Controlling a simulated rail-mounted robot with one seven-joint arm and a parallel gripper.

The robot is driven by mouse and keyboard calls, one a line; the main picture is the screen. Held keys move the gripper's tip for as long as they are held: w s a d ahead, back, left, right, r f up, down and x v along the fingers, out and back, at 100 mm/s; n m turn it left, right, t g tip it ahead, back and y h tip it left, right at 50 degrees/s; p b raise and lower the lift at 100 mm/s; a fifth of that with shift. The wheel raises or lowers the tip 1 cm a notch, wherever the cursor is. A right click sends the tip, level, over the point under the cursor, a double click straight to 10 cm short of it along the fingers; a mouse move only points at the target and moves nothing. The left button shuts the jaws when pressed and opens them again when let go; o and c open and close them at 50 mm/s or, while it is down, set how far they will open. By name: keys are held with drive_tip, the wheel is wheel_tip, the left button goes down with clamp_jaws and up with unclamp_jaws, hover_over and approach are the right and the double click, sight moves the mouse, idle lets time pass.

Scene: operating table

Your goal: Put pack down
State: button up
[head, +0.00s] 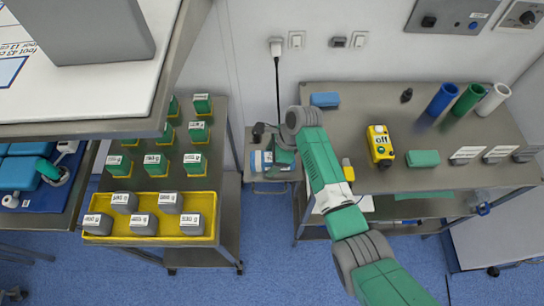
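Several labelled green packs (198,131) stand on yellow bases on the left cart. Labelled grey packs (144,223) sit in a yellow tray (163,240) at the cart's front. A blue pack (325,99) and a green pack (422,158) lie on the right table; which pack the task means is not clear.
The right table (340,130) holds a yellow device (380,145), blue, green and white cylinders (468,100) and small labelled grey blocks (467,154). A white-topped surface (90,95) with a grey box (95,35) overhangs the left. A black cable (277,90) hangs from the wall.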

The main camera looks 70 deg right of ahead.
drive_tip(key=shift+r, duration=0.1)
drive_tip(key=p+v, duration=0.3)
drive_tip(key=v, duration=0.9)
